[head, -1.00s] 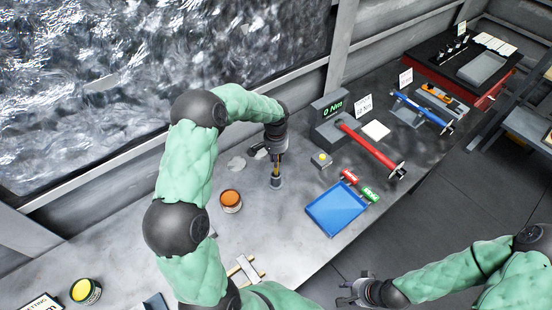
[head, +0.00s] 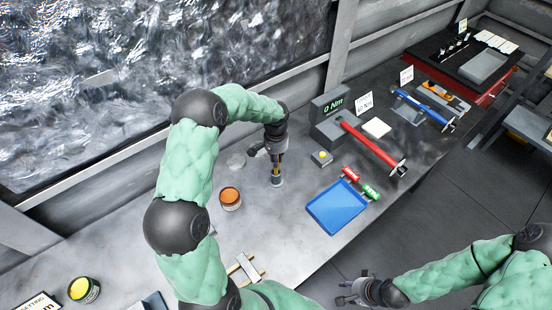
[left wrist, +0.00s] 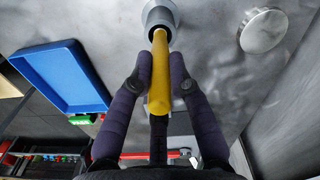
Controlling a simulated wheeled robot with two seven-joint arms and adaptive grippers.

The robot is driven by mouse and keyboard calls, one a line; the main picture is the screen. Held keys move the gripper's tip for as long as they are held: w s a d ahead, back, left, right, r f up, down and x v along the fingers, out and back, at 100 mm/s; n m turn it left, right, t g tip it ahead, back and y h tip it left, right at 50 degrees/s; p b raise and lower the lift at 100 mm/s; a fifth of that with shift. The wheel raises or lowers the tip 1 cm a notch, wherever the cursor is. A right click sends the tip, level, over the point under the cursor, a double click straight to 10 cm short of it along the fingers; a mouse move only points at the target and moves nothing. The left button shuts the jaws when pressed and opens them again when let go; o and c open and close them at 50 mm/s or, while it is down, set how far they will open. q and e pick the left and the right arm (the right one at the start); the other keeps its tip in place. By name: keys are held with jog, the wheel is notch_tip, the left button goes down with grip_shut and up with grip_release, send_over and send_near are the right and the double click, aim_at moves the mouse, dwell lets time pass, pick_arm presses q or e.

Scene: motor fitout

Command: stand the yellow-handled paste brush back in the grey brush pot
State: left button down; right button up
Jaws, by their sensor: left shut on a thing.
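My left gripper (head: 277,158) points down over the bench, shut on the yellow-handled paste brush. In the left wrist view the yellow handle (left wrist: 160,72) lies between the two dark fingers (left wrist: 159,88). The brush's far end meets the mouth of the grey brush pot (left wrist: 173,10); how deep it sits inside is hidden. In the head view the small grey pot (head: 276,181) stands on the bench directly under the gripper, and the brush looks nearly upright. My right gripper (head: 350,292) is empty, its fingers apart, beyond the bench's front edge.
An orange-topped tin (head: 230,199) stands left of the pot. A round metal disc (left wrist: 263,30) lies near it. To the right are a blue tray (head: 337,208), a small yellow-buttoned box (head: 321,158) and a red-handled torque wrench (head: 370,145). Bare bench lies in front of the pot.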

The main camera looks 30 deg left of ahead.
pick_arm(q)
jog(key=shift+f+b, duration=0.3)
jog(key=shift+f, duration=0.15)
dwell(0.5)
jog(key=c, duration=1.1)
grip_release()
notch_tip(320, 180, up, 12)
jog(key=shift+r, duration=0.1)
